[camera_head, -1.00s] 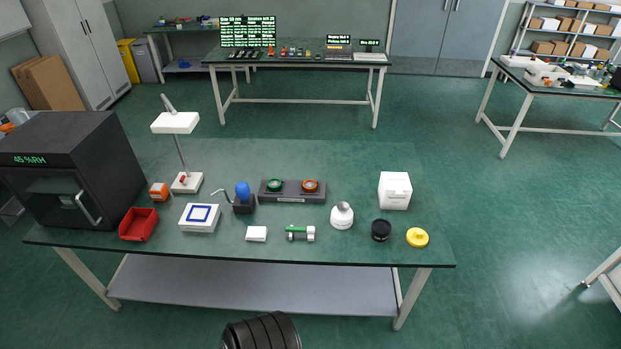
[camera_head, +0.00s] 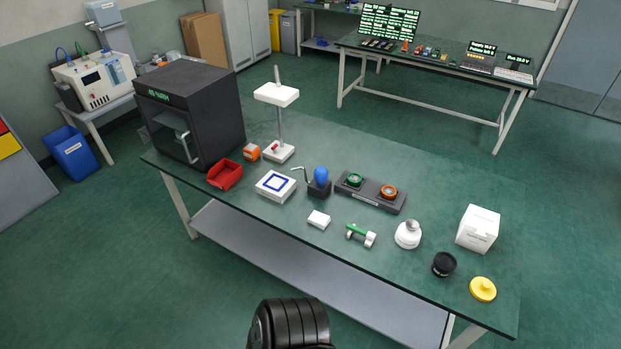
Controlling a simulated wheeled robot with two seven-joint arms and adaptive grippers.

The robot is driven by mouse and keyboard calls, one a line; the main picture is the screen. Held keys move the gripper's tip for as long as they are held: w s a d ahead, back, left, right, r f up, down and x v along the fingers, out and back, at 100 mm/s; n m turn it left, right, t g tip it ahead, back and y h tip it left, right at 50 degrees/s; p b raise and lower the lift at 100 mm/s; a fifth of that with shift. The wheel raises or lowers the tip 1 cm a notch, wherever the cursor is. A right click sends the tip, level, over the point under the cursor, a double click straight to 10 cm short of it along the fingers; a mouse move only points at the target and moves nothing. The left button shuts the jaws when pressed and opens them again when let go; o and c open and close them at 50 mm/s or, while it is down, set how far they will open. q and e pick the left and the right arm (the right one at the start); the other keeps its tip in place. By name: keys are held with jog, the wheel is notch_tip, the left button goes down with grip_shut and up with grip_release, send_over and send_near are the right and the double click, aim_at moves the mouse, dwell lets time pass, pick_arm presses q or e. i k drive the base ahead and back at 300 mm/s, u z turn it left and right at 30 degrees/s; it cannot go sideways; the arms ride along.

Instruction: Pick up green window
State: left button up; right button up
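A round piece with a green ring (camera_head: 356,180), likely the green window, sits in the left seat of a dark two-seat holder (camera_head: 372,194) on the green bench. Neither of my grippers is in view. Only a black ribbed part, which looks like mine, shows at the bottom edge, well short of the holder.
A blue bulb on a dark base (camera_head: 318,183) stands just left of the holder. A black oven (camera_head: 190,112) fills the bench's left end. Floor before the bench is clear.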

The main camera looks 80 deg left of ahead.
aim_at(353, 180)
jog(key=u, duration=3.95)
